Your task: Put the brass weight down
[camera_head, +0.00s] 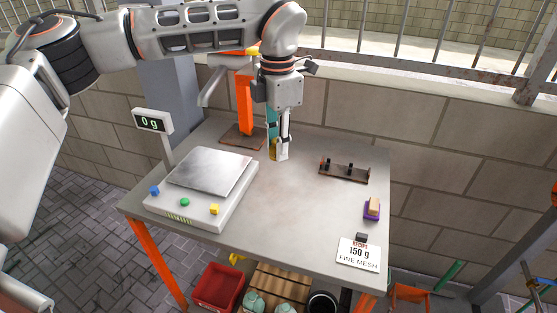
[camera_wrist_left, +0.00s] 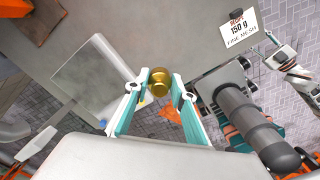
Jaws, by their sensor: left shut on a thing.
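My left gripper (camera_head: 279,156) points down over the middle of the table, right of the scale. It is shut on the brass weight (camera_head: 273,151), which its fingers partly hide. In the left wrist view the round, gold-coloured weight (camera_wrist_left: 159,78) sits between the teal fingertips (camera_wrist_left: 153,88). I cannot tell whether its base touches the table. The scale (camera_head: 212,173) has an empty metal pan, and its display (camera_head: 152,121) reads 0 g. In the left wrist view, a jointed light and dark part (camera_wrist_left: 286,58) at the right may be my right gripper; its jaws are unclear.
A dark rack with short pegs (camera_head: 344,170) stands right of the gripper. A purple block with a tan top (camera_head: 372,208) and a 150 g recipe card (camera_head: 359,252) are near the right edge. An orange post (camera_head: 244,105) stands behind. The table (camera_head: 290,205) is clear in front.

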